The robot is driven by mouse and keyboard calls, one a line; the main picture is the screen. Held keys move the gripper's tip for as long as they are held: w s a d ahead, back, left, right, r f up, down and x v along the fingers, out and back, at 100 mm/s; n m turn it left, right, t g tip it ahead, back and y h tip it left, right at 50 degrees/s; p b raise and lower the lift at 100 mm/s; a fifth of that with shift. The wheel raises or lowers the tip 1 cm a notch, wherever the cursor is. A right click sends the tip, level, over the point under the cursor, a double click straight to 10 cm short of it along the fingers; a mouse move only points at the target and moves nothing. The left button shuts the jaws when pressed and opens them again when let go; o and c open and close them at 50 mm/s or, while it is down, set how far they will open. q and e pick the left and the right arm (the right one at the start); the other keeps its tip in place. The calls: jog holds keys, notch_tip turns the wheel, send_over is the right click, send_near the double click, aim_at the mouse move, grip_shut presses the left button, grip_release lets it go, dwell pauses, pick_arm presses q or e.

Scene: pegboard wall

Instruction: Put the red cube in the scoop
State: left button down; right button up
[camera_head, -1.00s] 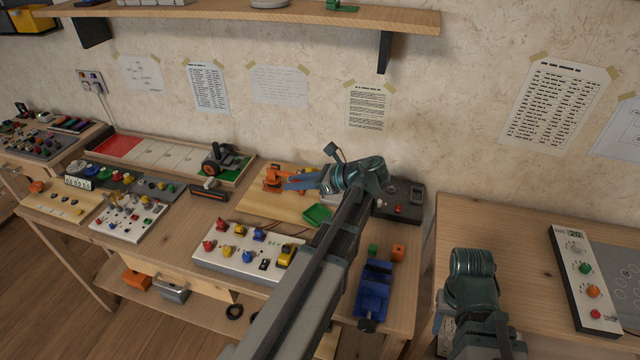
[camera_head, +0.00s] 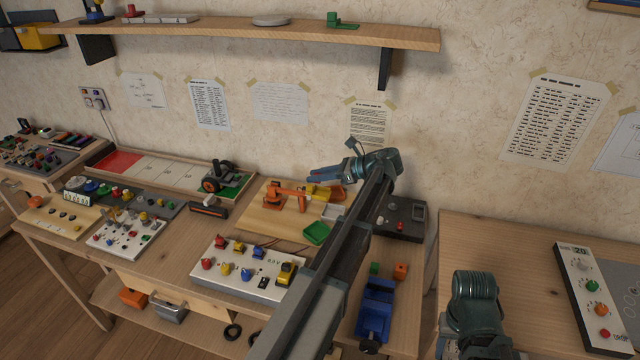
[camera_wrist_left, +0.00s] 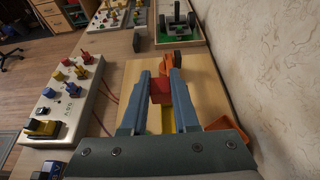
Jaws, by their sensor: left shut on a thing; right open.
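My left gripper (camera_head: 318,174) is raised over the wooden board and points left. In the left wrist view its fingers (camera_wrist_left: 160,90) are shut on the red cube (camera_wrist_left: 160,85). The cube is not clear in the head view. A yellow piece (camera_head: 328,191), possibly the scoop, lies below the gripper, beside the orange toy arm (camera_head: 288,194). Part of the yellow (camera_wrist_left: 168,118) shows below the cube in the left wrist view; the cube looks apart from it, but the gap is hard to judge. My right gripper is outside the frames; only its arm shows.
A green tray (camera_head: 316,232) sits at the board's front right. A white panel with knobs (camera_head: 240,272) lies in front, and a blue vise (camera_head: 375,308) stands at the right. The wall (camera_head: 230,140) is close behind. The board's front left (camera_head: 262,222) is bare.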

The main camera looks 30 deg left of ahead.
aim_at(320, 194)
pick_arm(q)
jog(key=shift+w+a, duration=0.1)
jog(key=shift+w, duration=0.4)
jog(key=f+b, duration=0.2)
jog(key=w+f+b, duration=0.1)
jog(key=f+b, duration=0.1)
jog(key=shift+r, duration=0.2)
jog(key=shift+f+b, duration=0.45)
jog(key=shift+f, duration=0.2)
jog(key=c, duration=0.7)
grip_release()
